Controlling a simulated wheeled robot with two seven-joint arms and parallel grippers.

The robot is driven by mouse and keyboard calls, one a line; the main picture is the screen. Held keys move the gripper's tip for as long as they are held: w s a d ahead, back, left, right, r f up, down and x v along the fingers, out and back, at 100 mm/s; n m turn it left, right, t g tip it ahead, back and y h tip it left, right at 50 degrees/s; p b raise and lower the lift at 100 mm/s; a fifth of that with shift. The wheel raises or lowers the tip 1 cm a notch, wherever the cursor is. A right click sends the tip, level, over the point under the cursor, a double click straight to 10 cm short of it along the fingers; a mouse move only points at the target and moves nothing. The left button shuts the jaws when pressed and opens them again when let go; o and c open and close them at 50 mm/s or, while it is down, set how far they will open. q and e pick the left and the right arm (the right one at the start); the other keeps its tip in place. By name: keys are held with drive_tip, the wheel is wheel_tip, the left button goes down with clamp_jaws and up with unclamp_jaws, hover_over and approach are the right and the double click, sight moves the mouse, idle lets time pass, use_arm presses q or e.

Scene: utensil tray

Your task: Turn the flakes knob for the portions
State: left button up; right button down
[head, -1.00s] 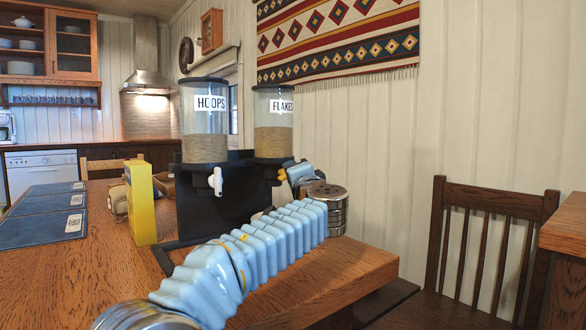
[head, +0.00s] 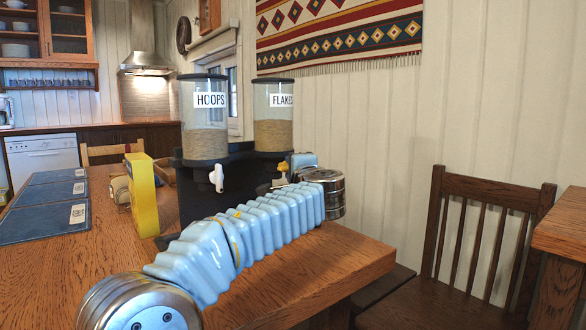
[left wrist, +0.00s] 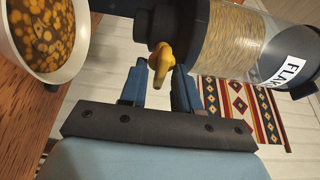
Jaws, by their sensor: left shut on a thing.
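The flakes dispenser (head: 273,120) stands at the right of the black stand, its clear hopper partly filled with tan cereal. Its yellow knob (left wrist: 161,58) shows at the dispenser's dark outlet in the left wrist view, and as a small yellow patch (head: 282,167) in the head view. My left gripper (left wrist: 160,74) is shut on the knob, with one blue finger on each side of it. My left arm reaches across the table front and hides part of the stand. My right gripper is not in view.
The hoops dispenser (head: 206,125) with a white knob (head: 217,178) stands to the left. A yellow box (head: 141,195) stands upright left of the stand. Blue placemats (head: 40,218) lie further left. A wooden chair (head: 480,250) stands at the right, beyond the table edge.

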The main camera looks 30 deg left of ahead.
use_arm(q)
drive_tip(key=o, duration=0.7)
